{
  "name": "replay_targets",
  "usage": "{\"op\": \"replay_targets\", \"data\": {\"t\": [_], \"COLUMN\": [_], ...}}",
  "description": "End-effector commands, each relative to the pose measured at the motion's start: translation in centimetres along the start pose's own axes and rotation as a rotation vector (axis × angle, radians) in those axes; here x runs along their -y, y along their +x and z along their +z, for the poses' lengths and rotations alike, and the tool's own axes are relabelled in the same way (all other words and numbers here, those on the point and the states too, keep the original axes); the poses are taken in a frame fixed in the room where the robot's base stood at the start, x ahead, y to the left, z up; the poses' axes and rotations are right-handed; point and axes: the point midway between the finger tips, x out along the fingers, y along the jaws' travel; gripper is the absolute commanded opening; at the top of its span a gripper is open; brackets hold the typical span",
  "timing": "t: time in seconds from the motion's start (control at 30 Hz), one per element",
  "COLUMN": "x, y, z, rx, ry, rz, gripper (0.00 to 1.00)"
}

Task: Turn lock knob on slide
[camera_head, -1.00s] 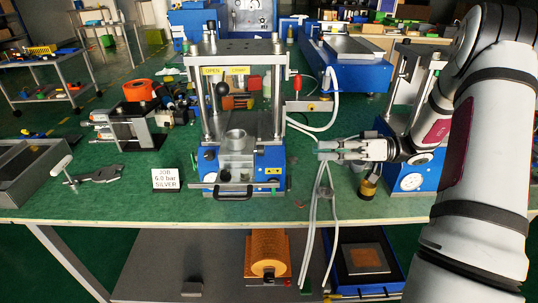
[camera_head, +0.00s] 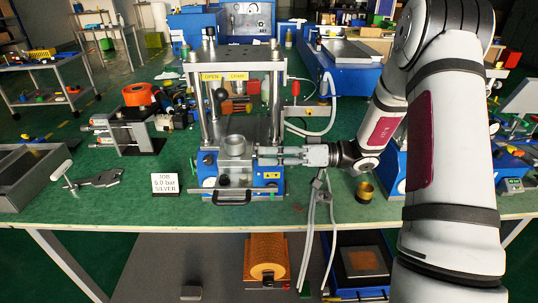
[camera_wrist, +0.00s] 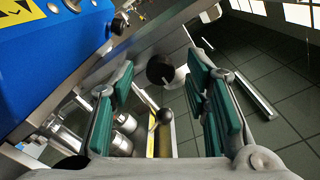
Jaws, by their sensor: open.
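In the head view, my gripper (camera_head: 262,155) reaches in from the right beside the slide. The wrist view shows it open and empty (camera_wrist: 160,80), with its green pads apart. A round black knob (camera_wrist: 160,69) shows between the pads, farther off. I cannot tell for certain which of these is the slide's lock knob. No contact is visible.
The blue press base (camera_wrist: 50,40) fills the wrist view's upper left. A black front handle (camera_head: 232,197) and a job card (camera_head: 165,183) are nearby. White hoses hang right of the press. A brass cup (camera_head: 365,192) stands at the bench's right. Bare bench lies in front.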

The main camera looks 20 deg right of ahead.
Motion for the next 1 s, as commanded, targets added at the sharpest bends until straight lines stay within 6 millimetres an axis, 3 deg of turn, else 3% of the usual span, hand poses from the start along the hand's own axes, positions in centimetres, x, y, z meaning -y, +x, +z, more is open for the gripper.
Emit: {"op": "replay_targets", "data": {"t": [0.27, 0.47, 1.0], "x": [0.02, 0.02, 0.04], "y": [0.17, 0.16, 0.15], "z": [0.0, 0.01, 0.01], "rx": [0.0, 0.0, 0.001], "ry": [0.0, 0.0, 0.113], "rz": [-0.001, -0.001, -0.002], "gripper": [0.43, 0.0, 0.0]}}
